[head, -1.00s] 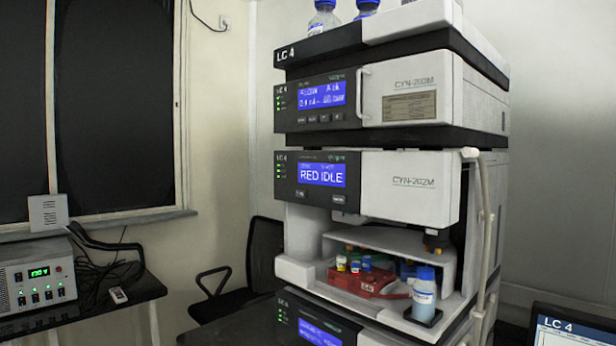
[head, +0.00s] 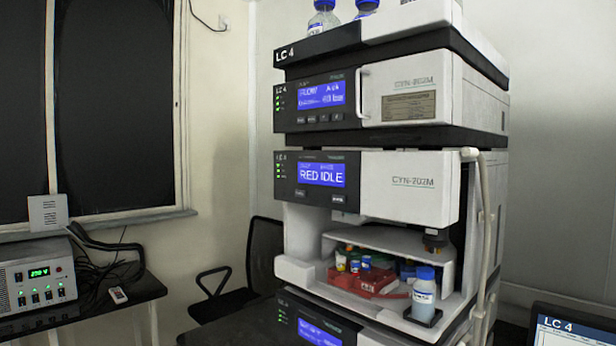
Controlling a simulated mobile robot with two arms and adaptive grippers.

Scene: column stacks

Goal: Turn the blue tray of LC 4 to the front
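The LC 4 column stack (head: 410,186) stands at centre right in the head view, its upper unit's label reading LC 4. Its middle display (head: 322,174) reads RED IDLE. In the open bay below, a red tray (head: 362,281) with several coloured-cap vials faces the front. Blue parts (head: 406,270) show behind it at the right, mostly hidden, and I cannot tell for sure that they are the blue tray. Neither of my grippers is in view.
A white-labelled bottle with a blue cap (head: 424,296) stands at the bay's front right corner. A pale tube (head: 485,220) runs down the stack's right side. A monitor (head: 572,328) is at lower right, a black chair (head: 262,255) behind left, and a side table (head: 80,308) at far left.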

